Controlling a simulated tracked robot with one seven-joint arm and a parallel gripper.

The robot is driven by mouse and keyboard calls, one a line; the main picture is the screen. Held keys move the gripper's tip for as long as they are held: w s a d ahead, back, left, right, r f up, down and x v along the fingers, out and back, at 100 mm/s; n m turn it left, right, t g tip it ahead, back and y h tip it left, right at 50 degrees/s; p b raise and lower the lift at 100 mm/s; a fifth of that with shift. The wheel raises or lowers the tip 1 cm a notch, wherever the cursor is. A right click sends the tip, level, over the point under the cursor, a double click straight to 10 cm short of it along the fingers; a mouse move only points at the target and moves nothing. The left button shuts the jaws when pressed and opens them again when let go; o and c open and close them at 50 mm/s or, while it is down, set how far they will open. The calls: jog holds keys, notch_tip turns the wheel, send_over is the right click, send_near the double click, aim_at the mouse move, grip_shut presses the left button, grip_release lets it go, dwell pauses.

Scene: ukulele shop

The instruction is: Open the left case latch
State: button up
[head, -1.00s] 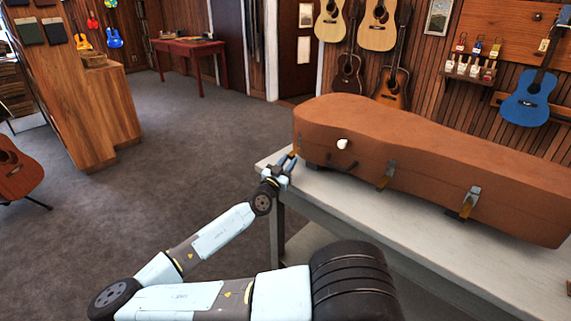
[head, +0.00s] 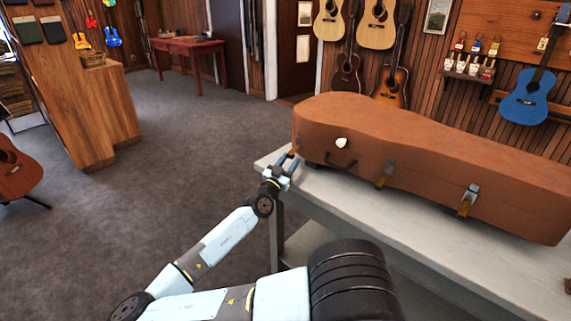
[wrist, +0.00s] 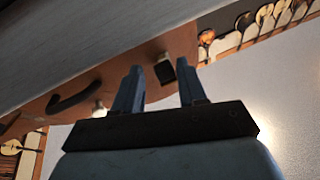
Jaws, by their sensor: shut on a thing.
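The brown guitar case (head: 430,150) lies closed on a grey-white table. Its left latch (head: 293,151), a small brass-coloured piece, is on the front side near the case's left end. My gripper (head: 288,160) is at this latch, low beside the table's left corner, and is shut on it. In the wrist view my gripper (wrist: 160,88) has its two blue fingers on either side of the latch spot, with a small dark plate (wrist: 167,68) on the case between them. The fingers hide part of the latch, so its exact angle is unclear.
The table (head: 420,225) has a bare strip in front. Open carpet (head: 190,165) is at left.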

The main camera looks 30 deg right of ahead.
jog(key=shift+o, duration=1.2)
jog(key=shift+s+d, duration=0.1)
jog(key=shift+a+f, duration=0.1)
jog(key=shift+a, duration=0.4)
jog(key=v, duration=1.3)
jog(key=shift+s+d, duration=0.1)
